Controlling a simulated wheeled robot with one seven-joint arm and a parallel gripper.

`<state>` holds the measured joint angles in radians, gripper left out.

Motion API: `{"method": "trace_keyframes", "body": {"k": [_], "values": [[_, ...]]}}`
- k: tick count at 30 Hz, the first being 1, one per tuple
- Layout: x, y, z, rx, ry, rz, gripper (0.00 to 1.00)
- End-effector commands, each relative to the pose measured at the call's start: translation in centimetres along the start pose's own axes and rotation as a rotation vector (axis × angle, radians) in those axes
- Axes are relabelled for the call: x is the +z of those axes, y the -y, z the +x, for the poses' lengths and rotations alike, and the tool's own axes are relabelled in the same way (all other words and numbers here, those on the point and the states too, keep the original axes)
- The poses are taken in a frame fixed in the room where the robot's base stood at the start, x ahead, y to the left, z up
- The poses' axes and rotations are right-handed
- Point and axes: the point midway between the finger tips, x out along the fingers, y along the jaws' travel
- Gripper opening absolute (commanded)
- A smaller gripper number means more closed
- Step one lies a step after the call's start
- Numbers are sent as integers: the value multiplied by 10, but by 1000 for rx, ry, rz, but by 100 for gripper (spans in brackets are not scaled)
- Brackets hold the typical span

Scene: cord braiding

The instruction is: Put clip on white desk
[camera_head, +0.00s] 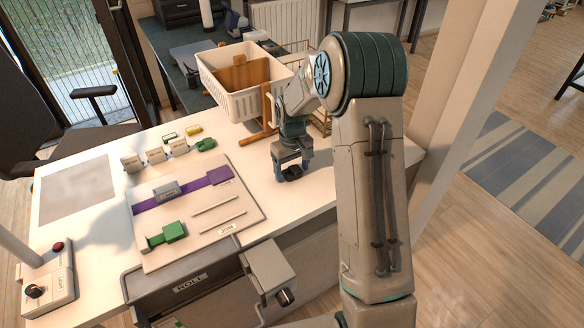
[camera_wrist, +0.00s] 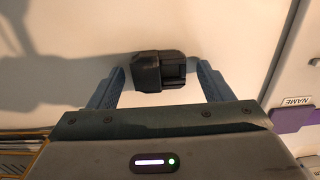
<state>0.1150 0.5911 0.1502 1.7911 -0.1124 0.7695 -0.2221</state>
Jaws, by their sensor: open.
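A small black clip (camera_wrist: 158,72) lies on the white desk (camera_wrist: 235,45), between the tips of my gripper's two fingers in the wrist view. My gripper (camera_head: 291,168) is open low over the right part of the desk in the head view. Its fingers stand on either side of the clip, with a narrow gap at the right finger; contact on the left is hard to tell. In the head view the clip (camera_head: 291,174) shows as a dark piece at the fingertips. The white desk (camera_head: 245,145) extends to the left.
A board with a purple strip (camera_head: 203,192) and a green block (camera_head: 166,235) lies left of my gripper. A white basket (camera_head: 228,98) on a wooden stand is behind. Several small labelled blocks stand at the back left.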

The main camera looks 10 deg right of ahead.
Motion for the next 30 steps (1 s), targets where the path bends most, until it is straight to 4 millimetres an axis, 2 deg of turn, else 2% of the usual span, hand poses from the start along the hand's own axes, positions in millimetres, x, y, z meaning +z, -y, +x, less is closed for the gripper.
{"method": "trace_keyframes", "body": {"k": [5,15,22,26,30], "values": [[-1,-1,-27,2,-5,0,73],[0,0,-98,1,-4,1,73],[1,0,-121,2,-3,1,73],[16,6,-136,14,-14,16,73],[52,20,-160,38,-44,59,73]]}}
